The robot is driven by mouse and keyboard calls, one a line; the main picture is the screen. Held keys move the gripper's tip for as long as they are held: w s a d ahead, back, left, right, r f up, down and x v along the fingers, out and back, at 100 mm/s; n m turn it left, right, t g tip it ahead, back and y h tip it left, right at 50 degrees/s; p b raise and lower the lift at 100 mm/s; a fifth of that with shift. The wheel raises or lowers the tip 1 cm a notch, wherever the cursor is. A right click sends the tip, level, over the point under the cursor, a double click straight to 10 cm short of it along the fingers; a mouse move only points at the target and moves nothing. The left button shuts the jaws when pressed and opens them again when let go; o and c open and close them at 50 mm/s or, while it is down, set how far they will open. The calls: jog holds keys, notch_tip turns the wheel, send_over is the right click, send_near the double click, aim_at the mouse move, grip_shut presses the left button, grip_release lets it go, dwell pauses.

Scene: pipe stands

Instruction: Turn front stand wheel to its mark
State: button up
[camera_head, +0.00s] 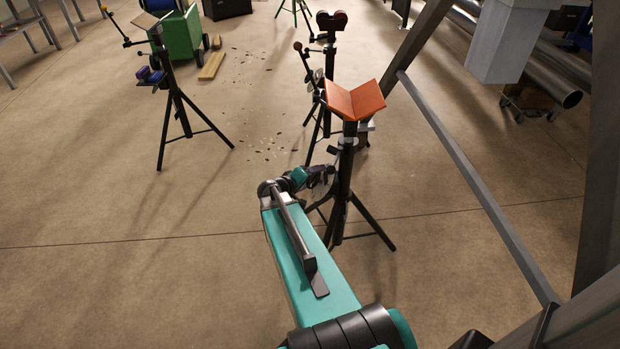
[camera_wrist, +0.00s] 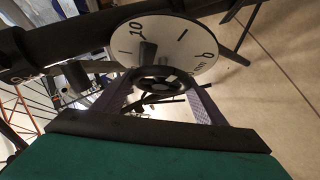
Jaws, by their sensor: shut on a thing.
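The front stand is a black tripod (camera_head: 341,190) with an orange V-shaped head (camera_head: 355,101). My gripper (camera_head: 322,176) is low at the left side of its column, partly hidden by my arm. In the wrist view my gripper (camera_wrist: 160,88) has its two fingers on either side of a small dark wheel (camera_wrist: 160,78) and is shut on it. Behind the wheel is a round white dial (camera_wrist: 184,41) with black ticks and numerals, "10" among them. A dark knob or pin (camera_wrist: 148,52) stands in front of the dial. I cannot tell which mark the wheel points to.
A second tripod stand (camera_head: 324,70) with a dark red head is behind the front stand. Another stand (camera_head: 172,95) with a tan head is at the left. A grey diagonal frame (camera_head: 465,170) crosses the right side. Open floor lies at the left.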

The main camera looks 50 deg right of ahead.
jog(key=o, duration=1.1)
jog(key=shift+c, duration=0.2)
jog(key=shift+a, duration=0.1)
jog(key=p+v, duration=0.5)
jog(key=v, duration=0.8)
jog(key=shift+a+r+p, duration=0.2)
jog(key=shift+p, duration=0.15)
